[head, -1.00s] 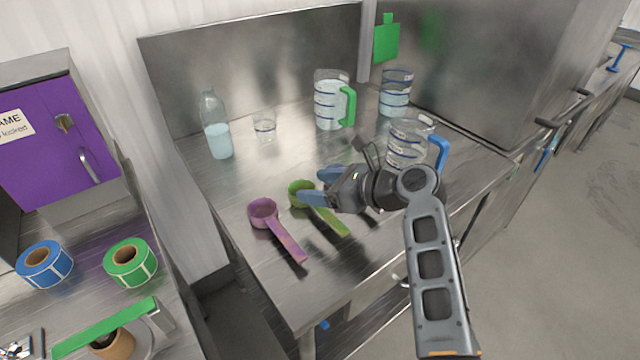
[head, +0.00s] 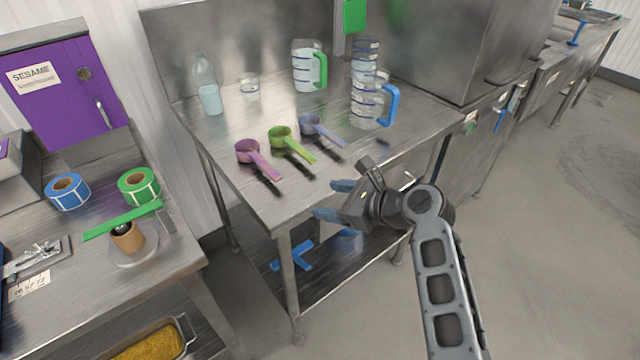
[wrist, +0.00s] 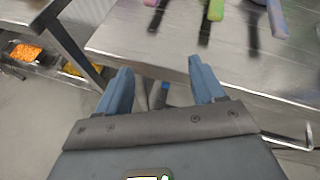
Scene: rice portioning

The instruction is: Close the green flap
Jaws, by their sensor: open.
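No part that I can surely name as the green flap shows. A long green bar (head: 125,220) lies slanted beside a brown cup (head: 128,238) on the left table, and a green plate (head: 354,15) hangs at the back wall; I cannot tell whether either is the flap. My gripper (head: 332,200) has blue fingers and is open and empty, just off the front edge of the middle steel table. In the wrist view my gripper (wrist: 160,72) points at that table edge with nothing between its fingers.
The middle steel table (head: 215,165) holds pink (head: 258,158), green (head: 290,142) and blue (head: 322,130) scoops, jugs and a bottle (head: 207,88). A purple sesame dispenser (head: 65,90) and label rolls (head: 138,186) stand left. Open floor (head: 560,240) lies to the right.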

